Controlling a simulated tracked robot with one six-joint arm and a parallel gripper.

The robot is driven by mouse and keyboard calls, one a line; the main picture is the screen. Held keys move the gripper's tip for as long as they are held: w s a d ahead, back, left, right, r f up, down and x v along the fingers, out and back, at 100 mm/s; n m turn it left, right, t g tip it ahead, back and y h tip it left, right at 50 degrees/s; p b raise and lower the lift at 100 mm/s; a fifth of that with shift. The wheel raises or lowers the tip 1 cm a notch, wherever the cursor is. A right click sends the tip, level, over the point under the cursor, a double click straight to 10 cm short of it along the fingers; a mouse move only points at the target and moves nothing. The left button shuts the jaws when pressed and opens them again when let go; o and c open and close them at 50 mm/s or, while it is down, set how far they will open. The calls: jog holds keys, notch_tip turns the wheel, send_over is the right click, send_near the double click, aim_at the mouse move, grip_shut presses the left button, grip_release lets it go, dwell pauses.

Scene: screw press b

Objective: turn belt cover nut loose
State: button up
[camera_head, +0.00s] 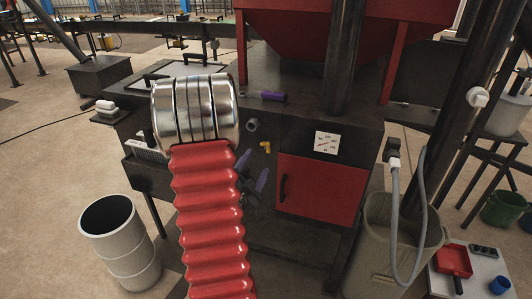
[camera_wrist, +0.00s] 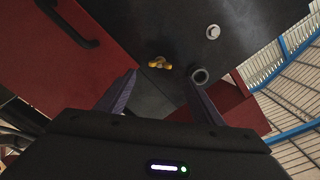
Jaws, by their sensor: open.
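A small yellow fitting (camera_head: 265,147) sits on the dark front panel of the machine, left of the red door. It also shows in the wrist view (camera_wrist: 160,63). A short grey round stub with a dark centre (camera_head: 252,125) is above and left of it, also in the wrist view (camera_wrist: 199,76). A pale round knob or nut (camera_wrist: 213,32) is farther up in the wrist view. I cannot tell which part is the belt cover nut. My gripper (camera_head: 252,170) is open and empty in front of the panel. In the wrist view its purple fingers (camera_wrist: 160,77) lie either side of the yellow fitting, apparently apart from it.
The red door (camera_head: 322,188) with a dark handle is right of my gripper. A purple-handled object (camera_head: 271,96) lies on the machine top. A grey drum (camera_head: 120,242) stands at left, a large bin (camera_head: 378,245) at right. Open floor lies at far left.

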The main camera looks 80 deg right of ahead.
aim_at(265, 149)
jog(key=d, duration=0.5)
jog(key=s+d, duration=0.1)
jog(key=d, duration=0.2)
jog(key=shift+d, duration=0.35)
jog(key=shift+w, duration=0.1)
jog(key=shift+c, duration=0.4)
